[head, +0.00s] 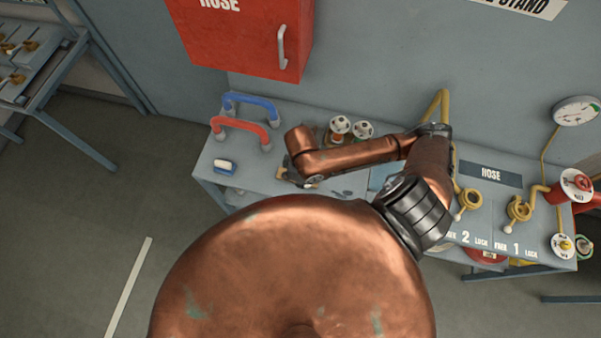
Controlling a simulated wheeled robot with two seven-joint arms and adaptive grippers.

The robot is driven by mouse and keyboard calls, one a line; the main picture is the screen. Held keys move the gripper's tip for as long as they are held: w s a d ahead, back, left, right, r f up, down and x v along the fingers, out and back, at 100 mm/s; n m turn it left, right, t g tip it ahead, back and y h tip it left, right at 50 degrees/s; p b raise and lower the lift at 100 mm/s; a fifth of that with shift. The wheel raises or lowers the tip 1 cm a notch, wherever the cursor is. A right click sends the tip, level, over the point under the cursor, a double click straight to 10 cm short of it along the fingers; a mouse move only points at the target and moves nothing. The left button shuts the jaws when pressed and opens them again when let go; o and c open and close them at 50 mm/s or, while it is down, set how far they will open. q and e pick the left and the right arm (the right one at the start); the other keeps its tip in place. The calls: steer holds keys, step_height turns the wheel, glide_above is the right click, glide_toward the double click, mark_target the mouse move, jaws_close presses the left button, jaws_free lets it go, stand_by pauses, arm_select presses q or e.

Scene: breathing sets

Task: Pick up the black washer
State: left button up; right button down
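My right arm reaches across the grey bench (245,150), and its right gripper (294,181) hangs low over the bench top, partly hidden by my own wrist. Its fingers are too small and dark to tell whether they are open or shut. Small dark flat shapes (342,192) lie on the bench just right of the gripper; I cannot tell whether one of them is the black washer. A small pale piece (312,185) shows next to the gripper. My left gripper is not in view.
Valves with white handwheels (340,124) stand behind my forearm. Yellow fittings (468,198) are at right. A red cabinet (240,35) hangs above.

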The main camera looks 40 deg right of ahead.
steer(key=c, duration=0.6)
jaws_free()
stand_by(0.3)
